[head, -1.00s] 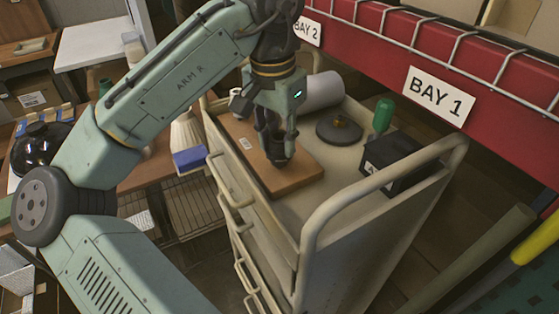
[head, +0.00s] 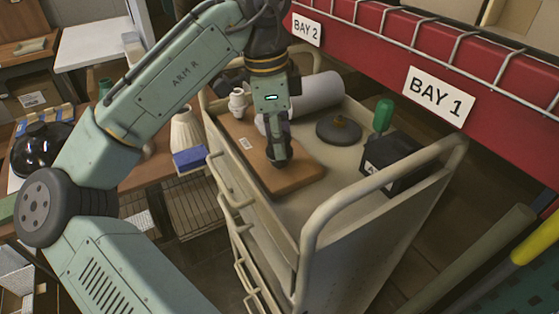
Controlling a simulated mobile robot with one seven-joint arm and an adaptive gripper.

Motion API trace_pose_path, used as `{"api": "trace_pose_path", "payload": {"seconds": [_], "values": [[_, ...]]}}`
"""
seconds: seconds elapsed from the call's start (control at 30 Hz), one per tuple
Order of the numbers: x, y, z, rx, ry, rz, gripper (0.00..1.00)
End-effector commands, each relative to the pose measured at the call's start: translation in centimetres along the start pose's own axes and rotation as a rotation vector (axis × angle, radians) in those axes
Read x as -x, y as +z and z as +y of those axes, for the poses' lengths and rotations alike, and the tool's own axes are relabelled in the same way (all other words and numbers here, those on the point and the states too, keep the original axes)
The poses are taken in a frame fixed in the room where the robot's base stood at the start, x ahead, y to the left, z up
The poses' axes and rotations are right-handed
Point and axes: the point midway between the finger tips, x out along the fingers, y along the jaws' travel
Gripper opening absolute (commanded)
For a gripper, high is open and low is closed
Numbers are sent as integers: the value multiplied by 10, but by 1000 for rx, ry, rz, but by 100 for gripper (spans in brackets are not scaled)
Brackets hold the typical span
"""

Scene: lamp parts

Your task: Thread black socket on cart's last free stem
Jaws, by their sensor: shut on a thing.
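My gripper (head: 279,158) points down over the near right part of a wooden board (head: 300,179) on the cart (head: 385,235). It is shut on a small dark thing, which looks like the black socket (head: 278,163), low at the board's surface. Any stem under it is hidden, so I cannot tell how far it is seated. A white socket (head: 237,102) stands upright at the board's far left end. A round dark base (head: 339,131) with a short brass stem (head: 341,122) on top sits on the cart, right of the board; nothing is on that stem.
A green-handled tool (head: 382,116) and a black box (head: 392,160) stand at the right, by the cart's rail (head: 325,210). A red shelf beam (head: 465,65) runs behind.

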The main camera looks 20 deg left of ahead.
Motion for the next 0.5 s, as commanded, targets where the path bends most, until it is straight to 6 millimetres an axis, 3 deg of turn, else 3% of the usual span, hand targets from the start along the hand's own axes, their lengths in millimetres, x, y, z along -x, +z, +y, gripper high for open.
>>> {"api": "trace_pose_path", "payload": {"seconds": [0.2, 0.5], "values": [[-6, 2, 2, -270, 46, -2, 0], [-6, 2, 2, -320, 51, -1, 0]]}}
